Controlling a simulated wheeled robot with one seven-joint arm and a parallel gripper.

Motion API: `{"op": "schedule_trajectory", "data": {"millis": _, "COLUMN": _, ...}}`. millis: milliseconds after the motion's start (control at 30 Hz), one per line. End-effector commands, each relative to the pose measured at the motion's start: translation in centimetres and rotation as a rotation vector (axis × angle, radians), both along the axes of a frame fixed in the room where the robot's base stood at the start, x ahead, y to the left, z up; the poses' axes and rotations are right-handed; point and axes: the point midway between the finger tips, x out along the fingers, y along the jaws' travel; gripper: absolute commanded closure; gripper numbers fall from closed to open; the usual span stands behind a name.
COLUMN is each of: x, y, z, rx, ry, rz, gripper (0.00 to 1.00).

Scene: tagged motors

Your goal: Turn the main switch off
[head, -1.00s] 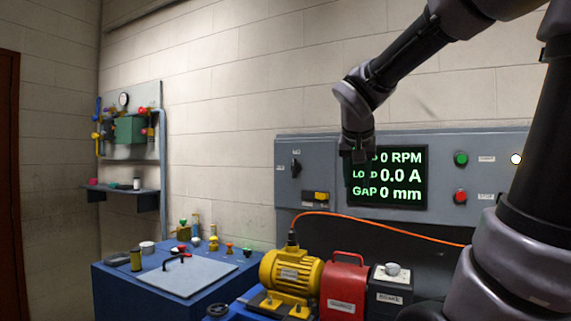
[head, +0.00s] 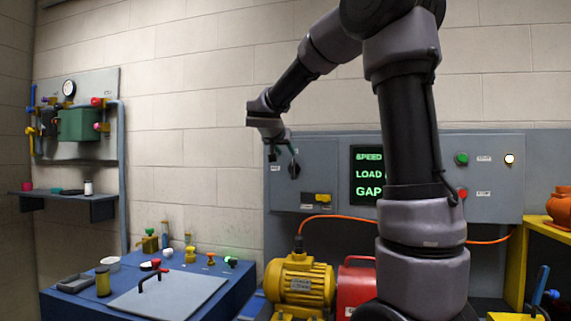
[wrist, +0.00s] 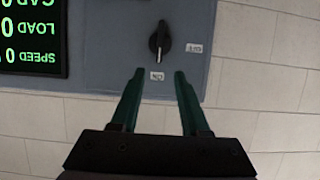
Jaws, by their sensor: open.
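The main switch (head: 294,170) is a black rotary knob on the grey control panel (head: 318,178). It also shows in the wrist view (wrist: 160,42), which sees the panel upside down. Its handle lies vertically, in line with the ON label (wrist: 157,76); the OFF label (wrist: 193,48) is to one side. My gripper (head: 283,154) is open and empty, in front of the panel's upper left part. In the wrist view, my gripper (wrist: 159,73) has its two green fingers spread either side of the ON label, with the knob beyond the tips and not between them.
A display (head: 368,175) with green text sits right of the switch. Green (head: 461,158) and red (head: 461,193) buttons are farther right. A yellow motor (head: 299,281) and a red housing (head: 356,283) stand below. A blue bench (head: 75,303) is at the left.

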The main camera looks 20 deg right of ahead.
Motion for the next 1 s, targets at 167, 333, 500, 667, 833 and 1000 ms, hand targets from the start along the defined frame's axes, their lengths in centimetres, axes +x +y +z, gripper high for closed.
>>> {"op": "schedule_trajectory", "data": {"millis": 167, "x": 1.8, "y": -1.2, "z": -1.0, "rx": 0.0, "ry": 0.002, "rz": -0.003, "gripper": 0.54}}
{"op": "schedule_trajectory", "data": {"millis": 333, "x": 4.3, "y": -3.0, "z": -2.3, "rx": -0.001, "ry": 0.003, "rz": -0.002, "gripper": 0.54}}
{"op": "schedule_trajectory", "data": {"millis": 500, "x": 6.5, "y": -4.5, "z": -3.3, "rx": 0.0, "ry": 0.003, "rz": -0.004, "gripper": 0.54}}
{"op": "schedule_trajectory", "data": {"millis": 667, "x": 7.7, "y": -5.2, "z": -3.8, "rx": 0.001, "ry": 0.001, "rz": -0.002, "gripper": 0.54}}
{"op": "schedule_trajectory", "data": {"millis": 833, "x": 8.1, "y": -5.5, "z": -4.1, "rx": 0.0, "ry": 0.001, "rz": -0.001, "gripper": 0.54}}
{"op": "schedule_trajectory", "data": {"millis": 1000, "x": 8.0, "y": -5.5, "z": -4.1, "rx": 0.0, "ry": 0.001, "rz": -0.001, "gripper": 0.54}}
